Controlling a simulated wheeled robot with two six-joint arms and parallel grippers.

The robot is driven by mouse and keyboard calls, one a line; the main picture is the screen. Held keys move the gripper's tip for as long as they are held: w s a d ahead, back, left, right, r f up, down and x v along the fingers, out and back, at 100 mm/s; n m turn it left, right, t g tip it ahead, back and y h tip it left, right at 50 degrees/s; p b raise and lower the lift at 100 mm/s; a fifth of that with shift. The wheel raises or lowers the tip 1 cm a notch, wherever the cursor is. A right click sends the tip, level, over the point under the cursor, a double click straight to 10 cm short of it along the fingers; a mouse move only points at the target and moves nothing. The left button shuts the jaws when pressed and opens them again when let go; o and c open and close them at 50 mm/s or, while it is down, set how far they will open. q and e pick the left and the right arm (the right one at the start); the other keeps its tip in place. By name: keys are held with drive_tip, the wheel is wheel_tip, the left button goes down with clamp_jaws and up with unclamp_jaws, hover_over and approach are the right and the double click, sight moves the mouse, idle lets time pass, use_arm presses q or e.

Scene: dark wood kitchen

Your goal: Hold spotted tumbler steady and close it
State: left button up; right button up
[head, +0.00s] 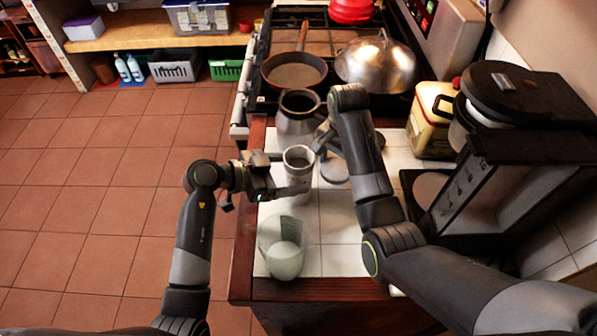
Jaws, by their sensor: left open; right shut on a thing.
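The tumbler (298,172) is a pale grey cylinder, upright, near the left edge of the white-tiled counter. Its top looks open, with the rim showing; spots are too small to make out. My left gripper (277,178) is open at the tumbler's left side, with one finger reaching across in front of its lower part. My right gripper (321,143) is shut at the tumbler's upper right side, seemingly on its wall; my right arm partly hides the contact. A pale round disc (334,169), possibly a lid, shows just right of the tumbler, partly hidden by my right arm.
A translucent cup (284,250) stands in front, near the counter's front edge. A metal pot (299,119) stands just behind the tumbler. A pan (293,72) and a domed lid (376,63) are on the stove. A black coffee machine (493,180) and yellow canister (433,120) stand at right.

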use_arm(q)
drive_tip(key=v, duration=0.9)
drive_tip(key=shift+b, duration=0.35)
drive_tip(key=shift+s+r, duration=0.1)
